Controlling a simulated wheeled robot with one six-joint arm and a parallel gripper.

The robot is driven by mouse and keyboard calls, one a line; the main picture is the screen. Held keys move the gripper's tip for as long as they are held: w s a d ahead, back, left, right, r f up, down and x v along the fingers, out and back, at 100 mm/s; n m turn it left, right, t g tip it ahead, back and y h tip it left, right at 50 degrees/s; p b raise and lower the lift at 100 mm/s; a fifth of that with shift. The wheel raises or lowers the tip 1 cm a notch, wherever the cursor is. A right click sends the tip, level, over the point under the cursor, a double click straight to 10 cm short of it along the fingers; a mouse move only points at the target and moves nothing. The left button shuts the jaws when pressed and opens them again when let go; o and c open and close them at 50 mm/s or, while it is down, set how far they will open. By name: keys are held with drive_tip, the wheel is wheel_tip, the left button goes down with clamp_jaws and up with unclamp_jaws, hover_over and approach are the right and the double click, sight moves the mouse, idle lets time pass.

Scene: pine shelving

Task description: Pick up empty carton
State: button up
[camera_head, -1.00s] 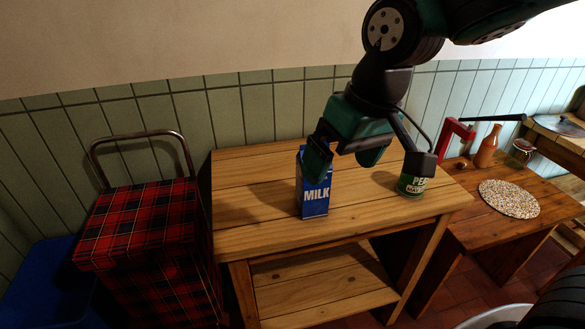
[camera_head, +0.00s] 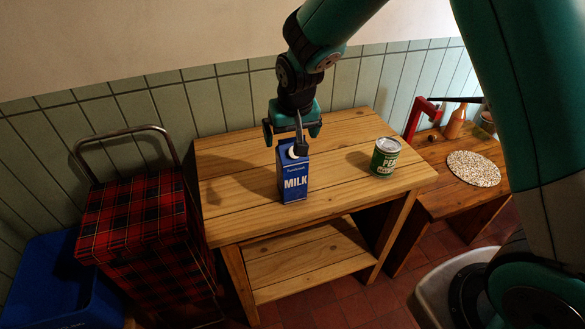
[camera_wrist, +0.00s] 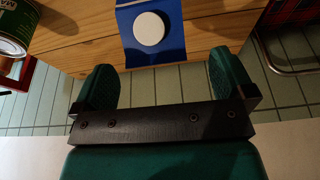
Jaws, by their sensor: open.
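The blue milk carton (camera_head: 294,175) stands upright on the wooden shelf unit's top board (camera_head: 240,205). In the wrist view the carton (camera_wrist: 150,45) shows its blue side and a round white cap, beyond the fingertips and roughly centred between them. My gripper (camera_head: 292,129) is above the carton, behind its top in the head view, with its two green fingers spread apart. In the wrist view my gripper (camera_wrist: 165,80) is open with nothing between the fingers. The head view does not show clearly whether the fingers touch the carton.
A green-labelled can (camera_head: 385,157) stands right of the carton; it also shows in the wrist view (camera_wrist: 14,28). A red tartan trolley (camera_head: 130,225) stands left. A lower bench with a speckled round mat (camera_head: 473,168) and bottle (camera_head: 455,122) is right. The tiled wall is behind.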

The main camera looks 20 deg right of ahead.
sight(292, 138)
drive_tip(key=x, duration=0.1)
drive_tip(key=p+x, duration=0.1)
drive_tip(key=x, duration=0.1)
drive_tip(key=p+x, duration=0.1)
drive_tip(key=shift+w+d+f, duration=0.2)
drive_tip(key=shift+d, duration=0.1)
drive_tip(key=shift+w+f+p, duration=0.15)
drive_tip(key=shift+f+p, duration=0.15)
drive_tip(key=shift+f, duration=0.2)
drive_tip(key=c, duration=1.1)
drive_tip(key=shift+c, duration=0.2)
drive_tip(key=shift+r, duration=0.15)
